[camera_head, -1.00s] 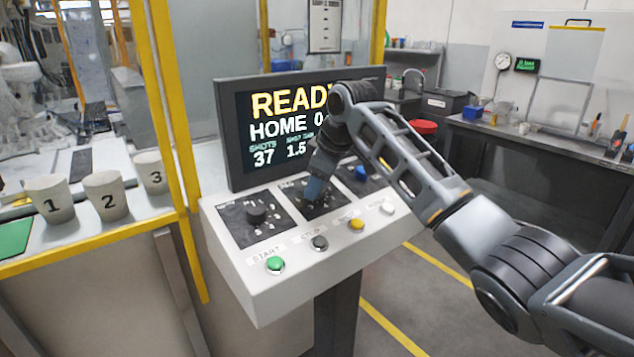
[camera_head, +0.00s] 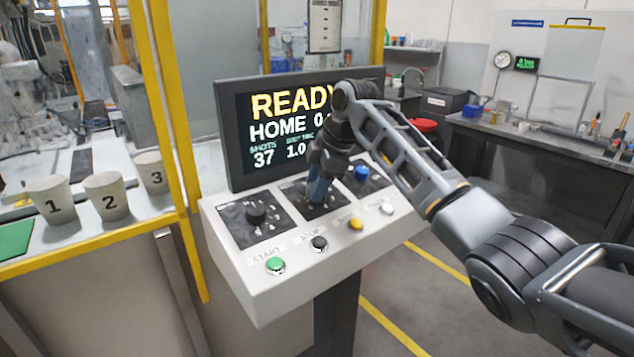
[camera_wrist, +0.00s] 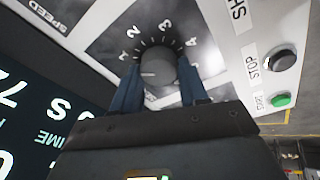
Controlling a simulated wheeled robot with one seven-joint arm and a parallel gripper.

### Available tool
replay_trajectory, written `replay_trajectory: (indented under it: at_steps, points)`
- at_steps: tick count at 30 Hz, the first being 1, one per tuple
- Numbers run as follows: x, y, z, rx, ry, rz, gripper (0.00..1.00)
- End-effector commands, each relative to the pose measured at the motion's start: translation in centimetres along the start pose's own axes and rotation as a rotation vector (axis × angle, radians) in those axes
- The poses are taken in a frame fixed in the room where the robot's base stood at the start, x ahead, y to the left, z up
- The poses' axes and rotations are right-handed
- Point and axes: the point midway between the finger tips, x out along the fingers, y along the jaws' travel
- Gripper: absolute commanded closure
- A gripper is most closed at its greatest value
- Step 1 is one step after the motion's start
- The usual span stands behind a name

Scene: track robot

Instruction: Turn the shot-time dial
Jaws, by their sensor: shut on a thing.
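The shot-time dial (camera_wrist: 157,66) is a dark round knob with a pale pointer line, ringed by numbers on a dark plate. In the wrist view it sits between the two blue fingers of my gripper (camera_wrist: 158,85), which is shut on it. The pointer line lies toward the left of that picture. In the head view my gripper (camera_head: 318,194) reaches down onto the middle dial plate (camera_head: 335,207) and hides the knob. The screen (camera_head: 285,130) reads READY, HOME, shots 37 and a time value of 1.0.
The white console carries a left dial (camera_head: 256,215), a blue-topped dial (camera_head: 362,173), and a green start (camera_head: 275,265), black stop (camera_head: 320,243), yellow (camera_head: 356,224) and white button (camera_head: 387,208) along the front. Numbered cups (camera_head: 106,196) stand on the left ledge.

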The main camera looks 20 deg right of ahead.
Motion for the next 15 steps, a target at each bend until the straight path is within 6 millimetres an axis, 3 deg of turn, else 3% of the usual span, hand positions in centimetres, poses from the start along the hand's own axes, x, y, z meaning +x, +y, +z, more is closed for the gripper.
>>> replay_trajectory:
  at_steps: [15]
  points:
    - [-0.06, 0.15, 0.02, -0.443, 0.025, -0.072, 0.87]
